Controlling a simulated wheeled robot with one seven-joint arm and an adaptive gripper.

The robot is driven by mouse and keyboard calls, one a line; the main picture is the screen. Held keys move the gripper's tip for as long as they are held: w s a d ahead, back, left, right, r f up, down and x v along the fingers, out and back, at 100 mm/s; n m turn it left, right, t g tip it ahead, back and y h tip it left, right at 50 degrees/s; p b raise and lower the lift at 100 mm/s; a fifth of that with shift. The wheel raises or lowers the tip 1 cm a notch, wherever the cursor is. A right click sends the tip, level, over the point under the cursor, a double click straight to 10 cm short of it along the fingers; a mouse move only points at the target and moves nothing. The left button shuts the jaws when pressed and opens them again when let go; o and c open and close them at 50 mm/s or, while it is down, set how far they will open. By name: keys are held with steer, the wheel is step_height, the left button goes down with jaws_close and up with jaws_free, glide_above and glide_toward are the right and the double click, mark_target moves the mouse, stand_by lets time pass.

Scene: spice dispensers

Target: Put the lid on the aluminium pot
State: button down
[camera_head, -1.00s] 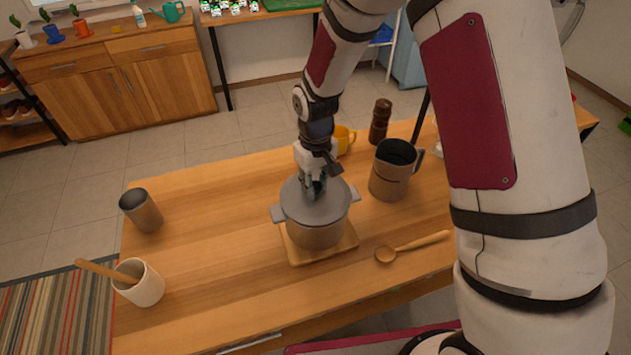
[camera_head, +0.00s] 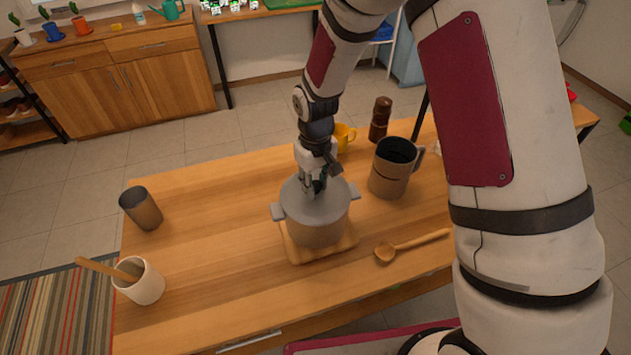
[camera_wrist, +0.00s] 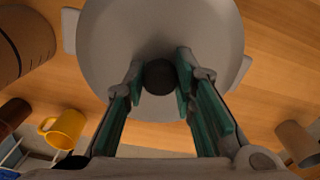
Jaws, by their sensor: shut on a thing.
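The aluminium pot (camera_head: 316,226) stands on a square wooden board (camera_head: 292,250) on the table. Its grey lid (camera_head: 308,208) lies over the pot's top; from here I cannot tell whether it is fully seated. In the wrist view the lid (camera_wrist: 120,40) fills the upper middle, with a pot handle showing at each side. My gripper (camera_head: 314,190) is above the lid, pointing down. In the wrist view my gripper (camera_wrist: 160,78) has its fingers on both sides of the dark round lid knob (camera_wrist: 160,76) and is shut on it.
A large mug (camera_head: 388,172), a yellow cup (camera_head: 344,136) and a brown mill (camera_head: 380,120) stand right of and behind the pot. A wooden spoon (camera_head: 412,245) lies at right. A dark tumbler (camera_head: 141,208) and a white utensil cup (camera_head: 143,284) stand at left. The table between is clear.

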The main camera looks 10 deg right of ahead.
mark_target(316, 184)
steer(key=shift+f, duration=0.15)
steer(key=c, duration=1.2)
jaws_free()
steer(key=shift+c, duration=0.2)
steer(key=o, duration=0.5)
steer(key=shift+r+p, duration=0.9)
steer(key=shift+r, duration=2.65)
